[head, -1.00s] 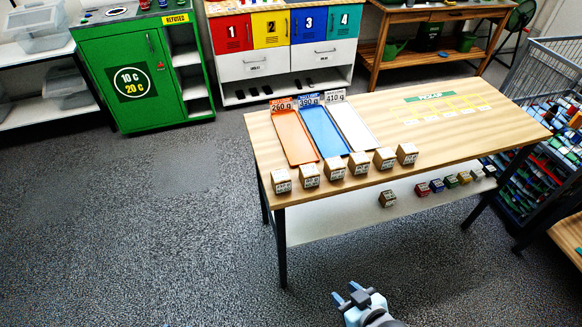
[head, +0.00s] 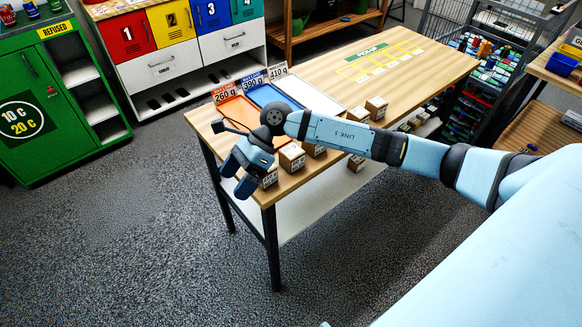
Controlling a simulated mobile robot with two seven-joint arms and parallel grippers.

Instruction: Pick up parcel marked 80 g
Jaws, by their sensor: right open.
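Several small brown parcels with white labels stand in a row along the near edge of the wooden table (head: 425,70). The labels are too small to read, so I cannot tell which is marked 80 g. My right gripper (head: 236,177) is open and empty at the table's near left corner, fingers pointing down. It is just left of the leftmost parcel (head: 270,180), which it partly hides. Other parcels show to the right, one (head: 292,158) close by and another (head: 376,108) farther along; my right arm covers part of the row. My left gripper is out of view.
Orange (head: 236,112), blue (head: 270,95) and white trays (head: 305,95) with weight signs lie behind the row. A white lower shelf (head: 290,215) holds another parcel (head: 355,163). A green cabinet (head: 85,110) stands left. Floor left of the table is clear.

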